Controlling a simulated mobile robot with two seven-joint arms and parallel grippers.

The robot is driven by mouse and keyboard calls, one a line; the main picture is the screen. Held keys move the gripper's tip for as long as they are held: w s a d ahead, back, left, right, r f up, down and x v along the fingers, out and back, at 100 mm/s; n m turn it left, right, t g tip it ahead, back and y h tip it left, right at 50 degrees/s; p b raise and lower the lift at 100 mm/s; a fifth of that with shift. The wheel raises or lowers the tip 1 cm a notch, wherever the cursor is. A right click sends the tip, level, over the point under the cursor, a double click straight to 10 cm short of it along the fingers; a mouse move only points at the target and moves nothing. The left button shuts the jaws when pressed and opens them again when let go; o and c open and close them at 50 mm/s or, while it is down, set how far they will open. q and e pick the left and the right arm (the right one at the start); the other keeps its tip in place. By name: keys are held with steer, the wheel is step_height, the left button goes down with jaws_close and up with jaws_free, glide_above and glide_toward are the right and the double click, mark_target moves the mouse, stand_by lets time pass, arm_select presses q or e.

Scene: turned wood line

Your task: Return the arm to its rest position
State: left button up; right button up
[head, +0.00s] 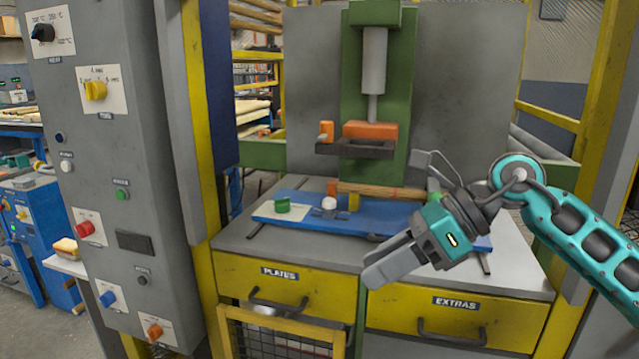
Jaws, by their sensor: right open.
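My right arm (578,228) comes in from the right side of the head view. My right gripper (388,262) is open and empty. It hangs in front of the press bench, over its front edge near the two drawers, with its fingers pointing down and left. It hides part of the bench top and part of the blue board. My left gripper is out of view.
Yellow drawers (285,284) are shut. A grey control cabinet (120,160) stands left; a yellow post (590,130) stands right, close to my arm.

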steer(key=s+a+r+m+y+p, duration=0.1)
steer(key=s+a+m+y+p, duration=0.15)
steer(key=a+m+y, duration=0.35)
steer(key=d+f+m+t+h+p, duration=0.1)
steer(key=d+f+m+t+h, duration=0.55)
steer(key=m, duration=0.95)
steer(key=d+f+m+t+h+p, duration=0.25)
steer(key=f+m+t, duration=0.45)
steer(key=m+t, duration=0.65)
arm_select(q)
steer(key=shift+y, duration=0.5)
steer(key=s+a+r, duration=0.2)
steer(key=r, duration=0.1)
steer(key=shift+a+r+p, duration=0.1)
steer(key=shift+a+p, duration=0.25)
steer(key=shift+p, duration=0.05)
arm_select(e)
steer(key=s+d+f+m+g+h, duration=0.2)
steer(key=s+d+f+m+g, duration=0.1)
steer(key=s+f+m, duration=0.3)
steer(key=s+d+f+m+g+h, duration=0.3)
steer(key=s+f+m+g, duration=0.3)
steer(key=s+f, duration=0.2)
step_height(320, 180, down, 3)
steer(key=shift+d+r+m+h, duration=0.1)
steer(key=shift+d+m+h, duration=0.05)
steer(key=shift+m+h, duration=0.2)
